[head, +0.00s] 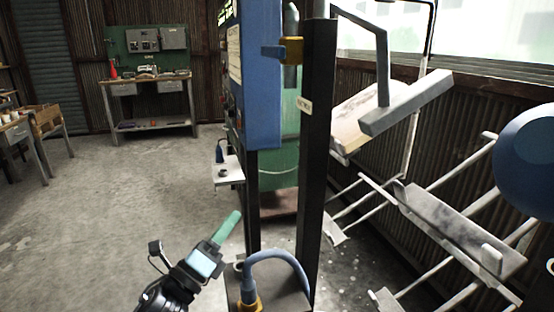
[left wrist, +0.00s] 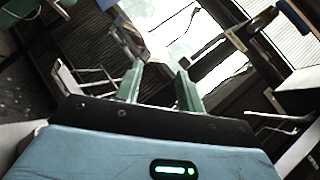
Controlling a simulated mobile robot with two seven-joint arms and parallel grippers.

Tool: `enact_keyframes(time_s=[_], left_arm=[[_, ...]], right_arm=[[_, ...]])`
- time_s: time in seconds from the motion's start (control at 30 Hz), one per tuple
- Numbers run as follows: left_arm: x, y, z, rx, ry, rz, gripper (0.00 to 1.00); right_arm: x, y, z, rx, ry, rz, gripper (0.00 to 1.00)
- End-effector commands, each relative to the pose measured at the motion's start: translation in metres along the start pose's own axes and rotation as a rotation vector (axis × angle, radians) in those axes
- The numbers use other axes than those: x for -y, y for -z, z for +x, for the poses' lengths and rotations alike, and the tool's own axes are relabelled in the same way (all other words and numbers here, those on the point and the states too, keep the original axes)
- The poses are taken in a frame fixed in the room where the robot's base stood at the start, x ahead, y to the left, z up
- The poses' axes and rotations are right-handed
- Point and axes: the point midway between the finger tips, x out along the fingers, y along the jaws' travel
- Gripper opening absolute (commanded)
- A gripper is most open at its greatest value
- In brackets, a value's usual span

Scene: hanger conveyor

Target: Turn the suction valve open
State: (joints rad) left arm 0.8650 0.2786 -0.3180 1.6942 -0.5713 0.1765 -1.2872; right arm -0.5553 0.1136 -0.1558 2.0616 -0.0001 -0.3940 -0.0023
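A yellow fitting with a short blue handle (head: 291,50) is mounted high on a black post (head: 318,150) in the head view. It looks like the suction valve, but I cannot tell its setting. A small label (head: 304,105) is on the post below it. My left gripper (head: 229,226) is low and left of the post, well below the valve and apart from it, with its green fingers pointing up and right. In the left wrist view the left gripper's fingers (left wrist: 160,72) stand apart with nothing between them. My right gripper is not in view.
A blue hose (head: 280,256) with a yellow fitting rises near the post's foot. A blue cabinet (head: 262,90) stands left of the post, with a small white shelf (head: 228,170) below. Hanging metal racks (head: 450,230) fill the right side. Floor on the left is clear before a workbench (head: 150,77).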

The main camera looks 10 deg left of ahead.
Motion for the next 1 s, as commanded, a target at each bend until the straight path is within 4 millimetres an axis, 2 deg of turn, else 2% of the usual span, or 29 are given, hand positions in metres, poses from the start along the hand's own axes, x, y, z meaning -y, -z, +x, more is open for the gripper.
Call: enact_keyframes(time_s=[0.03, 0.2, 0.4, 0.6, 0.7, 0.83, 1.0], left_arm=[[0.019, -0.015, 0.023, -0.012, 0.094, 0.124, 0.38], [0.082, -0.051, 0.076, -0.040, 0.391, 0.541, 0.38], [0.151, -0.089, 0.114, -0.043, 0.722, 1.031, 0.38], [0.208, -0.128, 0.129, -0.028, 1.025, 1.481, 0.38], [0.228, -0.145, 0.130, -0.021, 1.143, 1.652, 0.38], [0.245, -0.161, 0.129, -0.017, 1.256, 1.801, 0.38], [0.253, -0.171, 0.127, -0.015, 1.320, 1.884, 0.38]], right_arm=[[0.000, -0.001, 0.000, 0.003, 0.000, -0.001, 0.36], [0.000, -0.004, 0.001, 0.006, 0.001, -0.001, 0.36], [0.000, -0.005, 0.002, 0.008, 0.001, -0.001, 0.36], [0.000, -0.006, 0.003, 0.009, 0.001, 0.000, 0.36], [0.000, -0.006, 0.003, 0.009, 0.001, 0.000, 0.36], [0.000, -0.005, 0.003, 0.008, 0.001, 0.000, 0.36], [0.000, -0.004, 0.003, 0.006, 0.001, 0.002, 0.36]])
